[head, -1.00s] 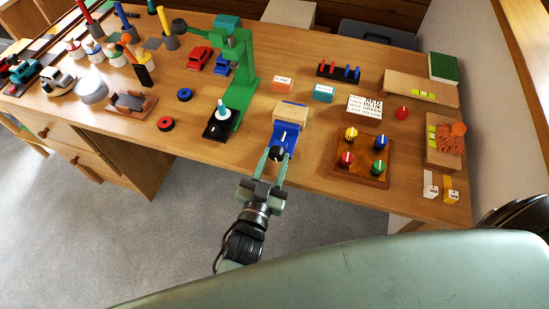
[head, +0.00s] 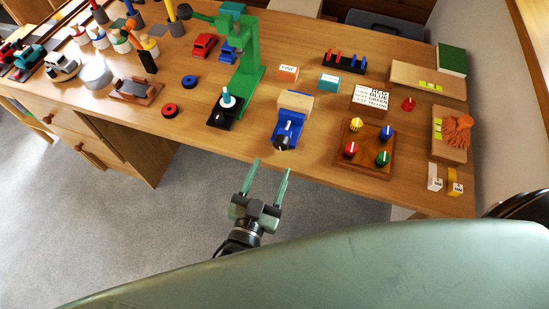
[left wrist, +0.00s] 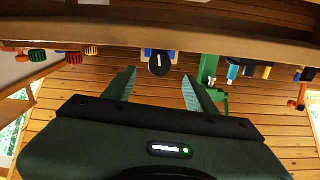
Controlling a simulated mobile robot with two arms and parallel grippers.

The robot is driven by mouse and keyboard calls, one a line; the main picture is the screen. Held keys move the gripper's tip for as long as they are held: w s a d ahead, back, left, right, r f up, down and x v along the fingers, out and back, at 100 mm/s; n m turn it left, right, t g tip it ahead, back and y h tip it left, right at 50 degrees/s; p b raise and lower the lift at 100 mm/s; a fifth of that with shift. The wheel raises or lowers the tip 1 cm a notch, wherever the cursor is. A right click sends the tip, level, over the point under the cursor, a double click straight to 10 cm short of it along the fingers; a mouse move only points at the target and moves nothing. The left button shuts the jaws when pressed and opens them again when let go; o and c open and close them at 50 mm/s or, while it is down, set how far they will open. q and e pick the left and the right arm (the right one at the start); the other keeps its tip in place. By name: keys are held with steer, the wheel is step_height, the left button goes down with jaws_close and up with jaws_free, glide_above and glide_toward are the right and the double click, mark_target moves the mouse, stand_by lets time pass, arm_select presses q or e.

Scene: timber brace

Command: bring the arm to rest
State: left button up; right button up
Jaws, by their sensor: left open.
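My left gripper (head: 266,180) is open and empty in the head view. It hangs over the floor just off the table's front edge, apart from everything on the table. In front of it on the table stands a blue vise-like device (head: 289,128) with a black knob (head: 281,142) and a wooden block (head: 295,102). In the left wrist view the two fingers (left wrist: 158,88) are spread with nothing between them, and the black knob (left wrist: 160,63) shows beyond them. My right gripper is not in view.
The wooden table (head: 225,150) holds a green press (head: 247,70), a board with four coloured knobs (head: 365,148), a white lettered block (head: 370,97) and small labelled blocks. Grey carpet (head: 150,240) is clear in front of the table.

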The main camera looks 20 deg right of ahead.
arm_select(q)
steer(key=shift+s+a, duration=0.25)
steer(key=shift+s, duration=0.1)
stand_by(0.3)
steer(key=s+a+f+n+g+y, duration=0.15)
steer(key=a+f, duration=0.25)
steer(key=f, duration=0.6)
steer(key=s+a+f+g+y, duration=0.25)
steer(key=a+f, duration=0.25)
steer(key=f, duration=0.5)
steer(key=s+a+f+n+g+y, duration=0.1)
steer(key=s+a+f+g+y, duration=0.2)
steer(key=f, duration=0.7)
steer(key=s+a+f+n+g+y, duration=0.1)
steer(key=s+a+f+g, duration=0.2)
steer(key=s+a+f, duration=0.5)
steer(key=s+a+f+n+g+y+p, duration=0.1)
steer(key=s+a+f+g, duration=0.3)
steer(key=s+a+f, duration=0.4)
steer(key=s+a+n+y, duration=0.1)
steer(key=s+a, duration=0.2)
steer(key=s, duration=0.3)
steer(key=shift+s+a, duration=0.15)
steer(key=shift+a, duration=0.05)
